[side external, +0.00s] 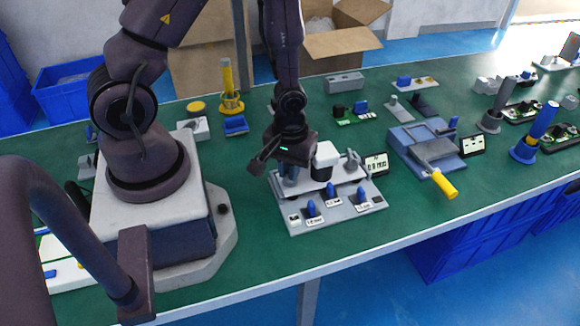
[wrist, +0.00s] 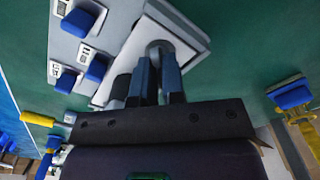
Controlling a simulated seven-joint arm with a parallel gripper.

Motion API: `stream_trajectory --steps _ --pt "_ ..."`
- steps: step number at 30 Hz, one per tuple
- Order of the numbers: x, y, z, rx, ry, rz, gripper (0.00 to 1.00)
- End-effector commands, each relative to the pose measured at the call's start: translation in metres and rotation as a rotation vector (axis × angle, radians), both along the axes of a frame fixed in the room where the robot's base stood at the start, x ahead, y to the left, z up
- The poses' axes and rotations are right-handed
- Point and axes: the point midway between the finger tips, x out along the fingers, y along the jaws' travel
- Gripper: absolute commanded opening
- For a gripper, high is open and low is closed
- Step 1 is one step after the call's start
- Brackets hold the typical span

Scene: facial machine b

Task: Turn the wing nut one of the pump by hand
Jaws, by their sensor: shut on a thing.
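The pump (side external: 340,212) is a light grey plate on the green bench, with a white raised block, a white and black cylinder and several blue knobs with labels in front. My gripper (side external: 287,174) is over the left end of the raised block, pointing down. In the wrist view, my gripper's two blue-grey fingers (wrist: 159,68) are close together on a small grey wing nut (wrist: 160,47), mostly hidden between the tips. Another grey wing nut (side external: 352,160) stands at the right end of the block, clear of my gripper.
A small display (side external: 376,164) stands right of the pump. Farther right is a blue-grey device with a yellow-handled lever (side external: 445,185). Bare green bench lies in front of the pump.

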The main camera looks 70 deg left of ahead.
Motion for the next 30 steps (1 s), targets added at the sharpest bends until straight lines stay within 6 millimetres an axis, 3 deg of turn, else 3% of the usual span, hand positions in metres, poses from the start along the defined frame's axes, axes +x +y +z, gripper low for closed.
stream_trajectory --steps 30 --pt "0.0009 -0.0003 0.0005 0.000 -0.003 -0.968 0.00"
